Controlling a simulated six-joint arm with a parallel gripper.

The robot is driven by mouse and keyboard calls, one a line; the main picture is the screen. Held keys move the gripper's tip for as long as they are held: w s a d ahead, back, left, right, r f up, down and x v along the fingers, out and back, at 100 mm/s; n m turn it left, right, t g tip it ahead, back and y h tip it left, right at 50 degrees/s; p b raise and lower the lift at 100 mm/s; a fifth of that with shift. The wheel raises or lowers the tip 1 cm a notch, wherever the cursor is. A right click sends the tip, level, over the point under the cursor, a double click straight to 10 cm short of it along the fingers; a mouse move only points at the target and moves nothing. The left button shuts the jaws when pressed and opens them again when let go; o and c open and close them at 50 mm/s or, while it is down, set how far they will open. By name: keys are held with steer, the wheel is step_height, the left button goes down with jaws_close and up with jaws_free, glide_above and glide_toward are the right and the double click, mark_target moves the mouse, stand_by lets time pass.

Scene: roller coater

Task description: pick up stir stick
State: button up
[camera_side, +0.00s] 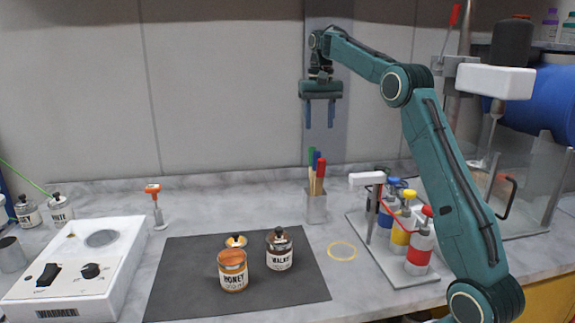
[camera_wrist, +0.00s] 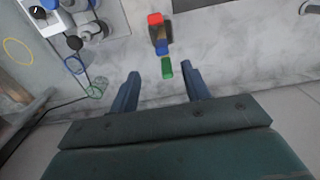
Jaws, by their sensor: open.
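Several stir sticks (camera_side: 317,178) with pale shafts and green, blue and red ends stand in a small square metal holder (camera_side: 316,210) at the back of the bench. My gripper (camera_side: 319,126) hangs well above them, fingers pointing down, open and empty. In the wrist view the red end (camera_wrist: 155,19), blue end (camera_wrist: 163,48) and green end (camera_wrist: 167,68) line up beyond the gap of my gripper (camera_wrist: 161,72). The holder and shafts are mostly hidden there beneath the coloured ends.
A rack of colour-capped bottles (camera_side: 398,225) stands right of the holder, and a yellow ring (camera_side: 342,251) lies in front. A dark mat (camera_side: 190,280) bears a HONEY can (camera_side: 232,272) and a WALNUT can (camera_side: 279,250). A white warmer (camera_side: 75,275) is at left. The wall is close behind.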

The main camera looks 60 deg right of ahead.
mark_target(316, 155)
steer(key=shift+f, duration=3.45)
steer(key=shift+w+f, duration=0.2)
steer(key=shift+f, duration=2.4)
jaws_close()
